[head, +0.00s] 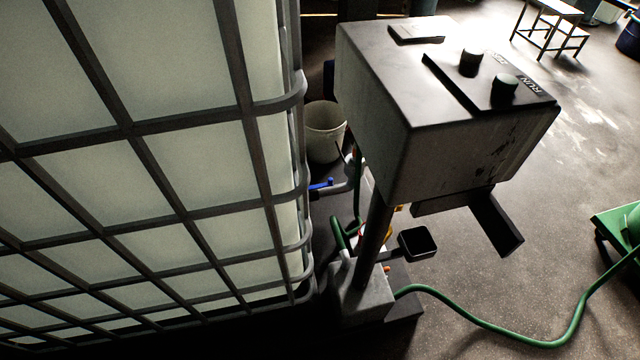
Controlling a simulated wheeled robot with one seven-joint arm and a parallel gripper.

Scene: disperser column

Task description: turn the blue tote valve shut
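The blue tote valve handle (321,185) shows as a small blue lever just right of the caged tote, low down between the tote and the control box post. The handle is small here, and I cannot tell whether the valve is open or shut. My gripper is not in view.
A grey control box (440,110) with two black knobs stands on a post (374,240) right of the valve. A white bucket (325,131) stands behind the valve. A green hose (500,335) crosses the floor.

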